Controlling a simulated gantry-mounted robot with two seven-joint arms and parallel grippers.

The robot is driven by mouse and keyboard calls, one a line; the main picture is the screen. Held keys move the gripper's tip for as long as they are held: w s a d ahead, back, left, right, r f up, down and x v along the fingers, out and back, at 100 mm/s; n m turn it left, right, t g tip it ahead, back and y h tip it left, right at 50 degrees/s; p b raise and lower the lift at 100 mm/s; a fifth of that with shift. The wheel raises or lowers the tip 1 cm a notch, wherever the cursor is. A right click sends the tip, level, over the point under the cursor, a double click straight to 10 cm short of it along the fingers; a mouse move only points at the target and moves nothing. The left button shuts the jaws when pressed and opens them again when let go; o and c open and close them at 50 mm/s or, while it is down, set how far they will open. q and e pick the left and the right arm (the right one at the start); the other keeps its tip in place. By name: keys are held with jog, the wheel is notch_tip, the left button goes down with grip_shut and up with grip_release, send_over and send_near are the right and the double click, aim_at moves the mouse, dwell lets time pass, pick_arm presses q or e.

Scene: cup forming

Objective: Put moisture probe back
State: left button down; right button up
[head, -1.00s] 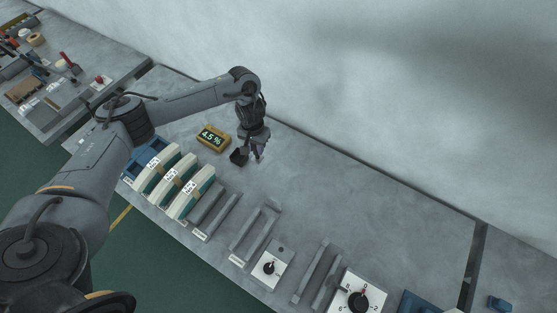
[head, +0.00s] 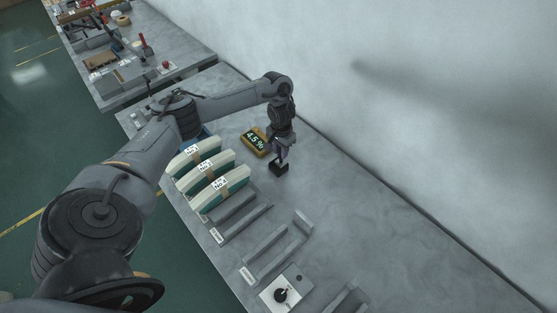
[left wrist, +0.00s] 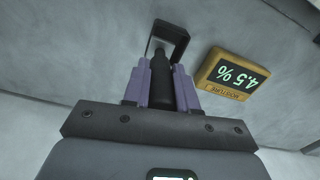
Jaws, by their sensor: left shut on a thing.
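The moisture probe (left wrist: 183,92) is a black tapered rod held between the purple fingers of my left gripper (left wrist: 168,82). The gripper also shows in the head view (head: 281,151), pointing down, directly above a small black holder (head: 279,170). In the left wrist view the holder (left wrist: 178,29) is a square black frame, and the probe's narrow end reaches to its opening. I cannot tell how deep the probe sits in it. The yellow moisture meter (head: 256,142) beside it reads 4.5 %; it also shows in the left wrist view (left wrist: 234,73). My right gripper is not in view.
Several white-and-green numbered blocks (head: 212,170) stand in a row left of the holder. Grey rails (head: 278,245) and a dial panel (head: 281,291) lie nearer the front. The bench to the right of the holder is clear; a pale wall (head: 420,100) rises behind it.

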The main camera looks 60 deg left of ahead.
aim_at(279, 156)
pick_arm(q)
jog(key=shift+s+a+f, duration=0.2)
jog(key=shift+a+f, duration=0.15)
jog(key=shift+a, duration=0.2)
jog(key=shift+f, duration=0.1)
notch_tip(279, 156, down, 4)
jog(key=b, duration=0.3)
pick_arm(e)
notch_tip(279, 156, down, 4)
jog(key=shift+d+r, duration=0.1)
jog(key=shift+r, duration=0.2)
pick_arm(q)
jog(key=c, duration=0.9)
grip_release()
